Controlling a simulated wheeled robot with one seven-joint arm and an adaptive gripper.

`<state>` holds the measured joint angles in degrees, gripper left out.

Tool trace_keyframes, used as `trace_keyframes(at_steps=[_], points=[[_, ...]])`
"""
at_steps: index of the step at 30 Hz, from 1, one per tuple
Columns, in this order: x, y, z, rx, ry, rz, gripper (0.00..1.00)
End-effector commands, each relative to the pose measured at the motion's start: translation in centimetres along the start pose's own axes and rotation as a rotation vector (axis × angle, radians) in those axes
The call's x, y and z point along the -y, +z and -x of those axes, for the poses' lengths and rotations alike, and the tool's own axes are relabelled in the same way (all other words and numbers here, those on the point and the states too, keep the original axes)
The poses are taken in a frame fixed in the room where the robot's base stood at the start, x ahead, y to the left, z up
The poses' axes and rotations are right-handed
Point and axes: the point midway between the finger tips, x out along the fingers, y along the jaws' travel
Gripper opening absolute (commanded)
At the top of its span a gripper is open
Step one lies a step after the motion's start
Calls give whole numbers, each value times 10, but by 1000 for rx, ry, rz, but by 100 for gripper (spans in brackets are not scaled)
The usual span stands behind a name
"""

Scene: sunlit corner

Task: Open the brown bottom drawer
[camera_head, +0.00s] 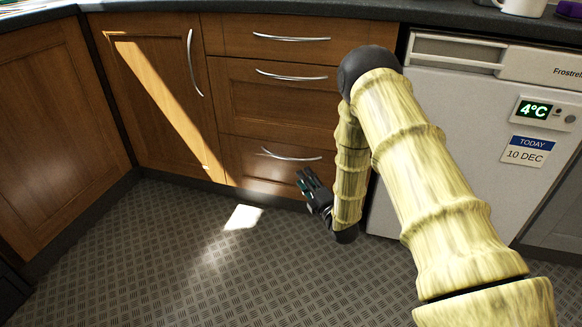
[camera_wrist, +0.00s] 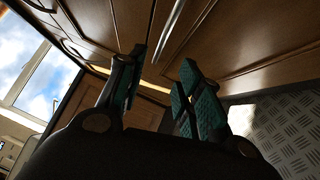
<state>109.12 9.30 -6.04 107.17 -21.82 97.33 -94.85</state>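The brown bottom drawer (camera_head: 250,165) is the lowest of a stack of wooden drawers and looks closed. Its curved silver handle (camera_head: 291,157) is in plain view. My gripper (camera_head: 306,179) is low in front of the drawer, just below the right part of the handle in the head view. In the wrist view my gripper (camera_wrist: 162,66) is open, its teal-padded fingers apart with nothing between them. A silver handle (camera_wrist: 171,29) lies beyond the fingertips, roughly in line with the gap. I see no contact with it.
Two more drawers with handles (camera_head: 290,38) (camera_head: 291,76) are above. A wooden cupboard door (camera_head: 150,90) is left, and a white fridge (camera_head: 440,110) stands right, partly behind my arm. The patterned floor (camera_head: 150,260) in front is clear.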

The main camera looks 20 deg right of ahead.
Motion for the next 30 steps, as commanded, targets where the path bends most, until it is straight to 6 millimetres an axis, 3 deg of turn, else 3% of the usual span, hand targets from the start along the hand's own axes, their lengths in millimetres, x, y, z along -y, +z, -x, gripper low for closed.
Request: trace_keyframes(at_steps=[21, 30], points=[[2, 0, -95, 1, 2, 1, 35], [-1, 0, -107, 1, 0, 0, 35]])
